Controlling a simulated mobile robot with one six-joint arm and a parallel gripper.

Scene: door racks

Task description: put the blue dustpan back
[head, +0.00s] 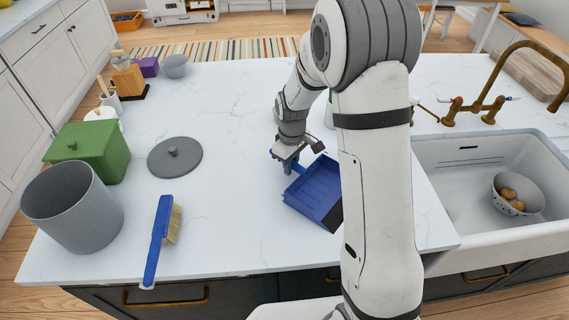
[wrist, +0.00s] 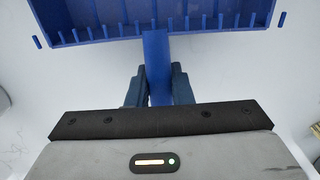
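The blue dustpan (head: 317,190) lies on or just above the white counter, right of the middle, partly hidden behind my arm in the head view. My gripper (head: 287,163) is at the dustpan's handle, pointing down. In the wrist view the handle (wrist: 157,62) runs between the two fingers of my gripper (wrist: 158,87), which appear to close on it from both sides. The pan (wrist: 150,18) fills the top of that view. I cannot tell whether the pan touches the counter.
A blue-handled brush (head: 160,240) lies at the counter's front left. Near it are a grey bin (head: 72,208), a green box (head: 90,150) and a grey round lid (head: 174,157). A sink (head: 470,180) with a colander (head: 518,194) is at right. The counter's middle is clear.

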